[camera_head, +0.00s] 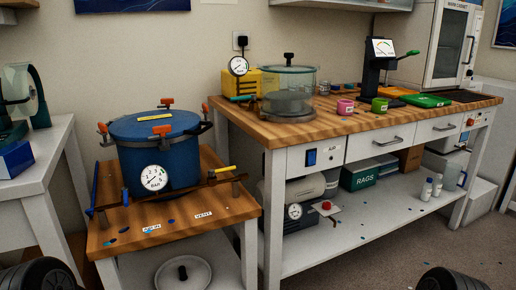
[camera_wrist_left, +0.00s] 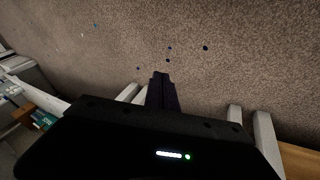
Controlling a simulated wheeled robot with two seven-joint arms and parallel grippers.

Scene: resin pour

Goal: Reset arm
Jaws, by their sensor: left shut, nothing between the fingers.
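My left gripper (camera_wrist_left: 161,77) shows in the left wrist view. Its dark fingers are together with nothing between them, and they point over bare carpet speckled with small blue spots. In the head view neither gripper shows. Only dark ribbed parts of my own arms show at the bottom left and bottom right corners. My right gripper is out of view.
A blue pressure pot (camera_head: 152,150) with a gauge stands on a low wooden stand (camera_head: 232,212). A wood-topped bench (camera_head: 325,122) holds a glass chamber (camera_head: 289,88), a pink cup (camera_head: 345,106), a green cup (camera_head: 379,105) and a black press (camera_head: 374,75). Floor (camera_head: 400,245) in front is clear.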

